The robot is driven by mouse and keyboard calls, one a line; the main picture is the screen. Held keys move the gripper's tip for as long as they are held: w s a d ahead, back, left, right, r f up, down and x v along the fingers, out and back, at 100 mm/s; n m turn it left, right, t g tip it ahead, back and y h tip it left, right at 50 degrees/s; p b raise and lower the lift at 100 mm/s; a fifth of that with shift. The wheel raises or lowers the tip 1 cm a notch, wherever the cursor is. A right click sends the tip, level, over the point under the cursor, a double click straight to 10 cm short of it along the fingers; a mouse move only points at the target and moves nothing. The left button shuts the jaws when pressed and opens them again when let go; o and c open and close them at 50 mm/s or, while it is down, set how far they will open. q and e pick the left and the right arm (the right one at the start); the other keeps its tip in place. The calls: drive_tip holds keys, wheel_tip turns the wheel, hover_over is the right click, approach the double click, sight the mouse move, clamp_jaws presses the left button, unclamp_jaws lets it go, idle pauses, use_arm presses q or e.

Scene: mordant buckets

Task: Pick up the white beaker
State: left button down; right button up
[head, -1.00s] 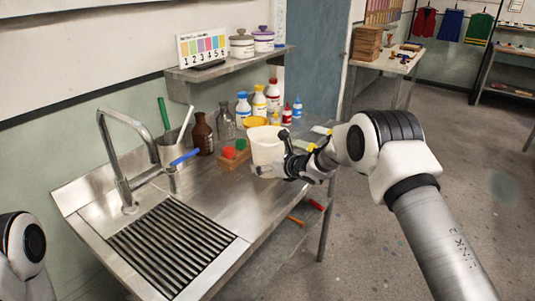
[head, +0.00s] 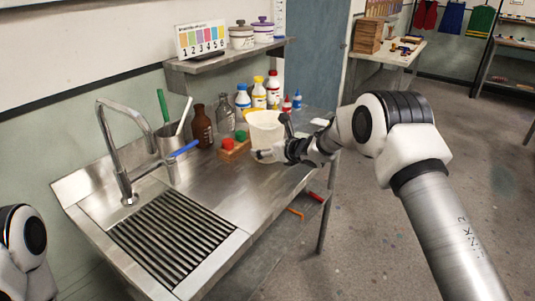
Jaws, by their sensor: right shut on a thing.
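The white beaker (head: 266,129) is upright over the right part of the steel counter, in front of several bottles. My right gripper (head: 268,154) reaches in from the right and is shut on the beaker's lower side, with a finger across its near face. I cannot tell whether the beaker's base touches the counter. My left gripper is out of view; only part of my left arm shows at the lower left.
A small wooden rack (head: 234,153) with red and green tops stands close left of the beaker. A brown bottle (head: 202,128), clear bottle (head: 225,118) and blue-capped bottle (head: 242,98) stand behind it. The faucet (head: 122,150) and drain grate (head: 172,235) are left.

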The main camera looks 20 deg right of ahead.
sight(267, 125)
wheel_tip(267, 125, up, 8)
drive_tip(key=shift+f, duration=0.15)
idle(0.4)
